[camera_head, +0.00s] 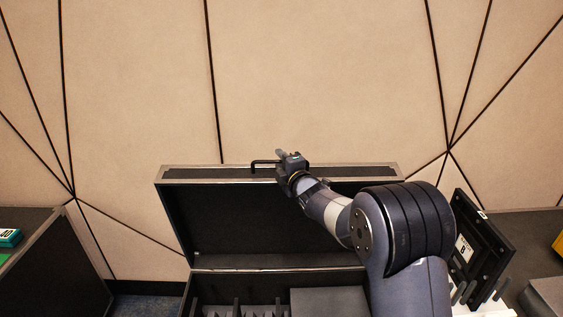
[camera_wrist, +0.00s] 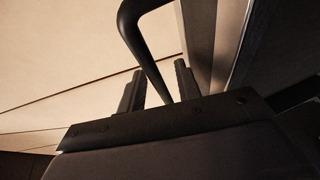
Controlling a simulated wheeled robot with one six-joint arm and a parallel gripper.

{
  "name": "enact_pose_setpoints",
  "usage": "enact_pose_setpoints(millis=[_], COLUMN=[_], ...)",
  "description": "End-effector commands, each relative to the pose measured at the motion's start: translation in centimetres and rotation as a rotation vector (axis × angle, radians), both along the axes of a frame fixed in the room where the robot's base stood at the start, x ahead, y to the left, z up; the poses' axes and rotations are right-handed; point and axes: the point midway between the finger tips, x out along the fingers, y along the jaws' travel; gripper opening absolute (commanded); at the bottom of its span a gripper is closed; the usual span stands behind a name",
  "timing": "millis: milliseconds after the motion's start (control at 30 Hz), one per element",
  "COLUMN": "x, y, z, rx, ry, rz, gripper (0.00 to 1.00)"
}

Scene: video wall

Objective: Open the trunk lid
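The trunk lid (camera_head: 230,222) stands raised and open at the back of the black trunk (camera_head: 262,269), its dark inside facing me. A black bar handle (camera_head: 257,163) is on the lid's top side. It also shows in the wrist view as a bent black bar (camera_wrist: 135,35). My gripper (camera_head: 281,155) is at the handle above the lid's top edge. In the wrist view, the two fingers of my gripper (camera_wrist: 160,85) stand apart. The bar runs down between or behind them, with visible gaps at its sides. My arm hides the lid's right part.
The trunk holds dark slotted dividers (camera_head: 240,311) and a grey block (camera_head: 329,301). A black panel (camera_head: 484,250) stands at the right beside the trunk. A dark case (camera_head: 55,270) stands at the left. A beige panelled wall (camera_head: 320,80) rises behind the lid.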

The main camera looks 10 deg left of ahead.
Motion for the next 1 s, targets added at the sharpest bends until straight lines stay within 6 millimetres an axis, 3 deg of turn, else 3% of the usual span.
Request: enact_pose_setpoints(millis=[67, 467, 1000], x=[-0.01, -0.02, -0.28], y=[-0.01, -0.04, -0.09], z=[-0.02, -0.03, -0.35], rx=[0.000, -0.001, 0.000], ry=[0.000, 0.001, -0.004], rz=[0.000, 0.000, 0.000], gripper=[0.32, 0.00, 0.00])
